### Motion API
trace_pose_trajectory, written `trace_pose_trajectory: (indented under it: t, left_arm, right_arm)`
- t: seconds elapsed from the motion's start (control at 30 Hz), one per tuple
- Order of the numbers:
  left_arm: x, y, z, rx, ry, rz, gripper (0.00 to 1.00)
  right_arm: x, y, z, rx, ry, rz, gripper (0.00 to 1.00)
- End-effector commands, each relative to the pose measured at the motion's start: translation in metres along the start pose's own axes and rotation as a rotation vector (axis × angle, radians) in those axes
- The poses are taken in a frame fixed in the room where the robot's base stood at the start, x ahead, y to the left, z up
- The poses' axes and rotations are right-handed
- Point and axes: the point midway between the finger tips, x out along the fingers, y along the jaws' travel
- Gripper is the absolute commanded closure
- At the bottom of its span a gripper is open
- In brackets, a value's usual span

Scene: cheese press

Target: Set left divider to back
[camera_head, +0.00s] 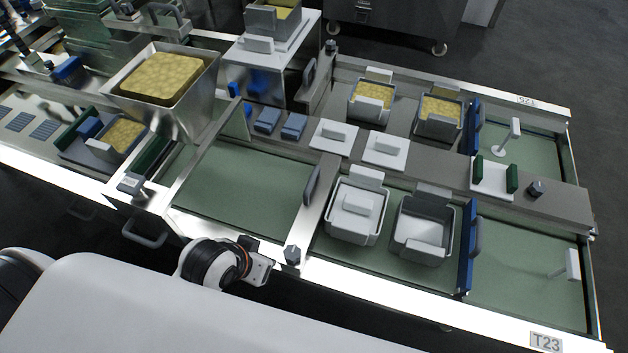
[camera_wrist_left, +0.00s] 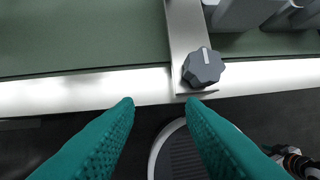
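A grey metal divider bar (camera_head: 318,200) with an upright handle plate (camera_head: 311,185) crosses the front green lane, left of the white and grey moulds. A dark grey knob (camera_head: 292,254) sits at its front end by the lane's front rail. In the left wrist view the knob (camera_wrist_left: 204,68) has a white pointer mark and sits on the end of the metal bar (camera_wrist_left: 187,35). My left gripper (camera_wrist_left: 160,104) is open and empty; its teal fingers are short of the knob, which lies above and right of the gap. My right gripper is not in view.
A blue divider (camera_head: 467,250) stands farther right. Similar dividers cross the back lane. The front lane left of the bar (camera_head: 240,190) is clear. A bright front rail (camera_head: 380,292) edges the lane.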

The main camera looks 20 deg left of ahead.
Motion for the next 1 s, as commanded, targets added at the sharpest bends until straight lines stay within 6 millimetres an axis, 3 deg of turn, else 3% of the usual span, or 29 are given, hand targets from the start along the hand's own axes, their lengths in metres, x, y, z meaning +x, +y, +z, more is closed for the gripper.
trace_pose_trajectory:
  t: [0.37,0.57,0.8,1.0]
  left_arm:
    - [0.026,-0.016,0.036,-0.150,-0.222,-0.142,0.64]
    - [0.043,-0.022,0.063,-0.320,-0.393,-0.280,0.64]
    - [0.051,-0.004,0.095,-0.643,-0.646,-0.501,0.64]
    - [0.049,0.011,0.104,-0.765,-0.740,-0.577,0.64]
  right_arm:
    - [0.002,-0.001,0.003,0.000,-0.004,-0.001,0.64]
    - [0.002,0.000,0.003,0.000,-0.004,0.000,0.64]
    - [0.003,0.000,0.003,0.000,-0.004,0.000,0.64]
    - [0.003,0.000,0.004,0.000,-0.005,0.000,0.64]
